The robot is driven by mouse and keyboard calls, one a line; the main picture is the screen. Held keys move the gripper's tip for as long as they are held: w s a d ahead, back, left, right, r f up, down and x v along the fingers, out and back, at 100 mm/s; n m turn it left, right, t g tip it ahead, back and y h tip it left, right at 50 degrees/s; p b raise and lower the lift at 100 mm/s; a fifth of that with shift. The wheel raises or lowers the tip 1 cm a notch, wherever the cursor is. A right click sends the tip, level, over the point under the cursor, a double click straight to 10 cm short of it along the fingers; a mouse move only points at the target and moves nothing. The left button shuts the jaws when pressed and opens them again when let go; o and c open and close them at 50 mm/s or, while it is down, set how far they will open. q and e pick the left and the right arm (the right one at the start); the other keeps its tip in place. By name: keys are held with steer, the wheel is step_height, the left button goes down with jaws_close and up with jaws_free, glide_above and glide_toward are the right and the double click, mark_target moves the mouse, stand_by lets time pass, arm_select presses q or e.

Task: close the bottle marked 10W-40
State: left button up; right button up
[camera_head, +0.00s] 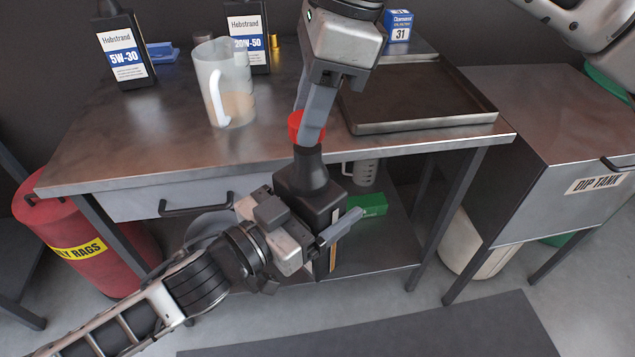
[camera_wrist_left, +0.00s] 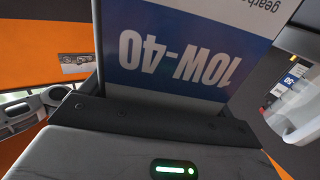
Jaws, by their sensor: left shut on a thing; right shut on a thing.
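The black bottle (camera_head: 308,182) is held in front of the bench, its neck pointing up. In the left wrist view its 10W-40 label (camera_wrist_left: 185,55) shows upside down and close. My left gripper (camera_head: 300,222) is shut around the bottle's body. My right gripper (camera_head: 307,132) comes down from above and is shut on a red cap (camera_head: 295,121). The cap is just above the bottle's neck. The right fingers partly hide the cap and the mouth, so I cannot tell whether cap and mouth touch.
On the steel bench (camera_head: 160,140) stand a 5W-30 bottle (camera_head: 123,50), a 20W-50 bottle (camera_head: 247,30), a translucent jug (camera_head: 225,85) and a dark tray (camera_head: 415,98). A red rag bin (camera_head: 75,230) is left and a dip tank (camera_head: 570,205) right. A green box (camera_head: 368,205) lies below.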

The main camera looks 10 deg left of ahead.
mark_target(305, 185)
stand_by(0.4)
steer(key=shift+f, duration=0.9)
steer(key=shift+f, duration=0.55)
